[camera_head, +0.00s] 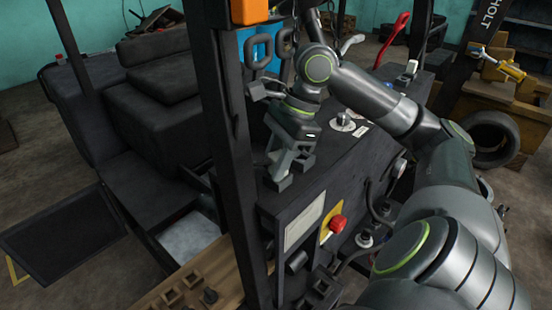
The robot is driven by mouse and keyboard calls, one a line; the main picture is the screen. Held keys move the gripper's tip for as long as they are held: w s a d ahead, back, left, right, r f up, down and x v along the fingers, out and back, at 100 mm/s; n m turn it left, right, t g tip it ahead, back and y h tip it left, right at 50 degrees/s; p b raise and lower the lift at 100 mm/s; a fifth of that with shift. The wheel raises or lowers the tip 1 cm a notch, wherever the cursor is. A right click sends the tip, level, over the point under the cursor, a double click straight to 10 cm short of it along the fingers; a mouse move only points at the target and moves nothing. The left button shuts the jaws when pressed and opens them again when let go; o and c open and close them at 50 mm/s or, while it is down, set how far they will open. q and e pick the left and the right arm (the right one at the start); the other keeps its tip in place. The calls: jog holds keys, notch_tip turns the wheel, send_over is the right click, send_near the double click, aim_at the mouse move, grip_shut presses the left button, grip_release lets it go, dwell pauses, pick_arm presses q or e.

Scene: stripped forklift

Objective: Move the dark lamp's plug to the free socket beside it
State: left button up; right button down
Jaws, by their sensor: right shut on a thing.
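My right gripper (278,178) points down at the near left edge of the dark forklift body (345,165). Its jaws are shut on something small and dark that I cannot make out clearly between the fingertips. On the forklift's side, to the right of the red button, a round grey connector with a dark cable (365,239) is seated in the panel. I cannot tell whether it is the lamp's plug. A free socket cannot be made out for certain. My left gripper is not in view.
A red button on a yellow plate (337,224) and a pale label (304,220) are on the panel. A dark upright post (231,150) stands left of my gripper. A wooden board (205,280) lies below. A tyre (494,138) is at the right.

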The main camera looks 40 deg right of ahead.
jog(key=c, duration=1)
grip_release()
jog(key=shift+r, duration=0.1)
jog(key=shift+v, duration=8.65)
